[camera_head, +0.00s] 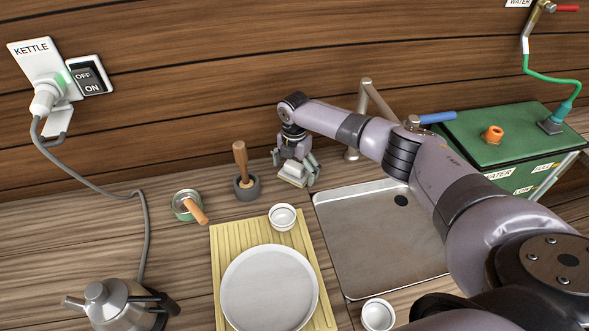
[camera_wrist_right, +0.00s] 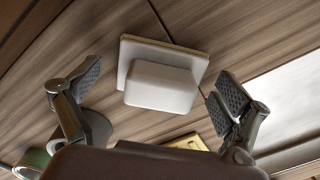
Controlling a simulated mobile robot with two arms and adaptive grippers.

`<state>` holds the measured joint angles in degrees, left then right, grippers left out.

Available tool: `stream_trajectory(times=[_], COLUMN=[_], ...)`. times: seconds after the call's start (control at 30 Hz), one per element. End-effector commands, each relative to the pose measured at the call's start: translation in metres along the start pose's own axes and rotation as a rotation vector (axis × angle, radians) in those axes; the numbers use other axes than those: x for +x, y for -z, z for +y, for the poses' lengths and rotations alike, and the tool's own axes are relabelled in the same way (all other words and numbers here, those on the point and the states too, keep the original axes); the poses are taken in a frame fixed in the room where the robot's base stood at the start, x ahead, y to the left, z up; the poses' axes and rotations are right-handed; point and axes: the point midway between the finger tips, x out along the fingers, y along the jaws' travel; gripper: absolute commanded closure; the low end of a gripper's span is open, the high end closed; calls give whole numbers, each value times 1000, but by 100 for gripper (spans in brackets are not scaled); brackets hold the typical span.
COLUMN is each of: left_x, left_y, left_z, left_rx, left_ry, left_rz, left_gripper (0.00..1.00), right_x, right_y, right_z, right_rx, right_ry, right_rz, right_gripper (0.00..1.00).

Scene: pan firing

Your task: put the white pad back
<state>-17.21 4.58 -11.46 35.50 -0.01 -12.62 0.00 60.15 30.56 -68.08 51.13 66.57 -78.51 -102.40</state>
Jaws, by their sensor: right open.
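The white pad (camera_head: 291,178) is a pale square base with a raised white block on top. It appears to rest on the wooden counter near the back wall, left of the sink's far corner. The wrist view shows it (camera_wrist_right: 160,82) ahead of my right gripper, between the lines of the two fingers. My right gripper (camera_head: 294,170) is open above it, and its fingers (camera_wrist_right: 158,88) stand wide apart on either side. I see no finger closed on the pad. The fingers partly cover the pad in the head view. My left gripper is not in view.
A grey mortar (camera_head: 247,190) with a wooden pestle stands close left of the gripper. A green-rimmed bowl (camera_head: 182,205) is further left. A small white bowl (camera_head: 282,212) and plate (camera_head: 269,290) sit on a yellow mat (camera_head: 225,238). The sink (camera_head: 375,240) and tap (camera_head: 366,95) are right.

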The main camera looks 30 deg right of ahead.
Motion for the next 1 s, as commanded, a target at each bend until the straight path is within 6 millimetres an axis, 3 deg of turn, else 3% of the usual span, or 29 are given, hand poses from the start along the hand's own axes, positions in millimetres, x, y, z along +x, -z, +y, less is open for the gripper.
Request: stream_trajectory(times=[0.37,1.0], left_x=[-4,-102], left_y=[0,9], left_z=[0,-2], left_rx=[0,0], left_ry=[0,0], left_rz=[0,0], left_gripper=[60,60], right_x=[-5,-128], right_y=[0,-5], right_z=[0,1], right_rx=[0,-1], right_ry=[0,-1], right_rz=[-1,0], right_gripper=[5,5])
